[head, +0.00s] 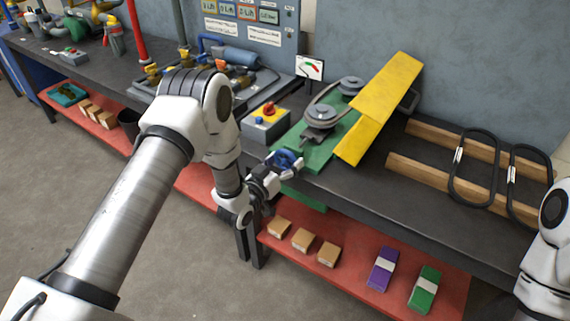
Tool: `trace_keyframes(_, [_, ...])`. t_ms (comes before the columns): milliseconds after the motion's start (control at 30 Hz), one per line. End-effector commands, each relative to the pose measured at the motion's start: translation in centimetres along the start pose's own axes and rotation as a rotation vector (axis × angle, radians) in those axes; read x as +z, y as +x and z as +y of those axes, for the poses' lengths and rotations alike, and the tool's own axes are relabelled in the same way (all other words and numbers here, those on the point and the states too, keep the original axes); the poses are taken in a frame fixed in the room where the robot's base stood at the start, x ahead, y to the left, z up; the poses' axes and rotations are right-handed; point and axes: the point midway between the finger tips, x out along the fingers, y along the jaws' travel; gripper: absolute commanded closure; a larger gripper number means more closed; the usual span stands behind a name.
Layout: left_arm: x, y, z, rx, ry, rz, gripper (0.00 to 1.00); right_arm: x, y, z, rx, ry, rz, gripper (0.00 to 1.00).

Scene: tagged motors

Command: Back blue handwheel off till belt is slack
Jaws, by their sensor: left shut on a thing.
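The blue handwheel (285,160) is at the front left end of a green base (312,153) on the dark bench. My left gripper (276,170) is at the handwheel and shut on it, and its wrist partly hides it. The belt (318,96) runs around two grey pulleys, a nearer one (322,113) and a farther one (350,86). I cannot tell how tight the belt is. A small gauge card (309,67) with a coloured arc and needle stands behind the base. A yellow guard (382,104) is tilted up beside the pulleys. My right gripper is out of view.
Two black spare belts (474,168) lie over wooden bars (440,180) on the right. The red lower shelf (345,272) holds wooden blocks, a purple box (383,269) and a green box (424,289).

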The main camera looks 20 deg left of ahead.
Motion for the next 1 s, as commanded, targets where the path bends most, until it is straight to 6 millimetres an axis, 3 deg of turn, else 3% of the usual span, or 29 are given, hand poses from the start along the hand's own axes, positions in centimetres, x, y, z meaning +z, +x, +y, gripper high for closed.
trace_keyframes(400, [-0.07,0.05,-0.03,0.0,-0.207,0.003,0.56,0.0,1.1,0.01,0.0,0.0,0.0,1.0])
trace_keyframes(900, [-0.15,0.05,-0.03,0.0,-0.233,0.004,0.56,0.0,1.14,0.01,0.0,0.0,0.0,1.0])
trace_keyframes(933, [-0.15,0.05,-0.03,0.0,-0.233,0.004,0.14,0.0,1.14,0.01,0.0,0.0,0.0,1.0])
trace_keyframes(967, [-0.15,0.05,-0.03,0.0,-0.232,0.003,0.04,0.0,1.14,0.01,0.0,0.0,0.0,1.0])
trace_keyframes(1000, [-0.13,0.04,-0.03,0.0,-0.232,0.003,0.0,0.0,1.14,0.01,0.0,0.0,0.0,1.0])
